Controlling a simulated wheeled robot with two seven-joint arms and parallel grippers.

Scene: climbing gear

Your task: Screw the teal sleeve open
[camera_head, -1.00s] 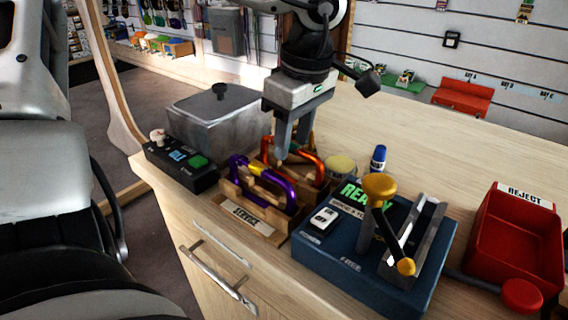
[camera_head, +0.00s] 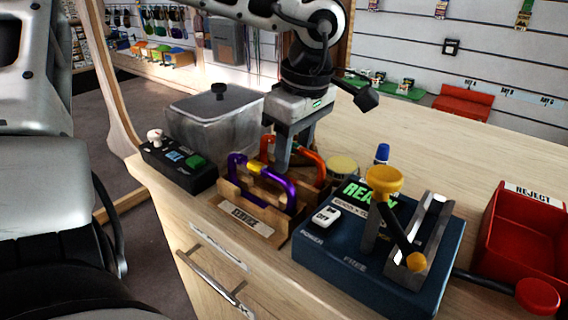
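I see no teal sleeve; it may be hidden behind my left gripper. A purple carabiner (camera_head: 279,190) with a yellow sleeve (camera_head: 254,167) stands in a wooden rack (camera_head: 247,208) with a small label on its front. An orange-red carabiner (camera_head: 312,160) stands behind it in the rack. My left gripper (camera_head: 283,168) points down from above, its fingers at the rack between the purple and orange carabiners. My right gripper is not in view.
A blue device (camera_head: 340,262) with a READY display and a yellow-knobbed lever stands right of the rack. A red REJECT bin (camera_head: 502,258) is farther right. A black button box (camera_head: 178,168) and a grey lidded container (camera_head: 214,128) stand left.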

